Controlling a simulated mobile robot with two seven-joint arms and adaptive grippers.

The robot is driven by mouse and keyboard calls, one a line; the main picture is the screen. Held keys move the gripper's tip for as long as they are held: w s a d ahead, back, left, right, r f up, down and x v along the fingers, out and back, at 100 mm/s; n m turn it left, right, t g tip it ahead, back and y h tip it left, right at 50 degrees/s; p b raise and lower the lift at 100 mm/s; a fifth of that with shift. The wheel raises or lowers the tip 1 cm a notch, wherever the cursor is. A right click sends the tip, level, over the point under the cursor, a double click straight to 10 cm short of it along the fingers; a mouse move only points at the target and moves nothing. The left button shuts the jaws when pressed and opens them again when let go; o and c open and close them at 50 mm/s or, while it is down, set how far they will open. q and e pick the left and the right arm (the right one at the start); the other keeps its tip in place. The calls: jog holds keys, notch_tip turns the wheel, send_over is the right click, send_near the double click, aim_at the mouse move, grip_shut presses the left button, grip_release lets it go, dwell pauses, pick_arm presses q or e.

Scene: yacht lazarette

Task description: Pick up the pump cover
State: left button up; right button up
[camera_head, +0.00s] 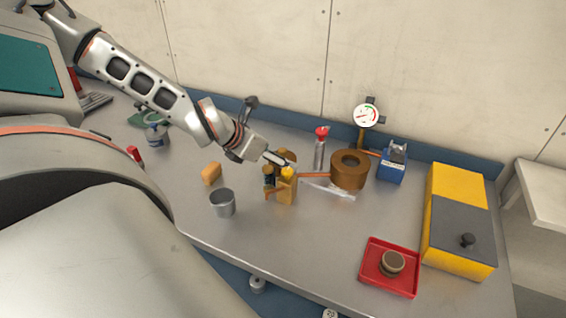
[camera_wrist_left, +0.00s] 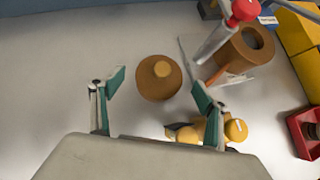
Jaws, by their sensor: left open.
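A round brown piece with a raised tan centre, which looks like the pump cover (camera_wrist_left: 146,88), lies on the grey bench and shows between my fingers in the left wrist view. In the head view only part of the cover (camera_head: 289,154) shows behind my left gripper (camera_head: 278,160). The left gripper (camera_wrist_left: 160,80) is open, with its two green-padded fingers on either side of the cover in the picture and nothing held. I cannot tell its exact height above the cover. My right gripper is in neither view.
Yellow-topped fittings (camera_head: 287,186) stand close to the left gripper. A brown ring (camera_head: 349,178), a red-topped bottle (camera_head: 320,153) and a blue box (camera_head: 392,168) stand to the right. A metal cup (camera_head: 222,204), a red tray (camera_head: 371,274) and a yellow case (camera_head: 453,183) are nearby.

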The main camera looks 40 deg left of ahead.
pick_arm(q)
jog(key=b+x, duration=0.1)
jog(key=x, duration=0.2)
jog(key=shift+w+f, duration=0.2)
jog(key=shift+f, duration=0.2)
jog(key=shift+w, duration=0.3)
jog(key=c, duration=1.4)
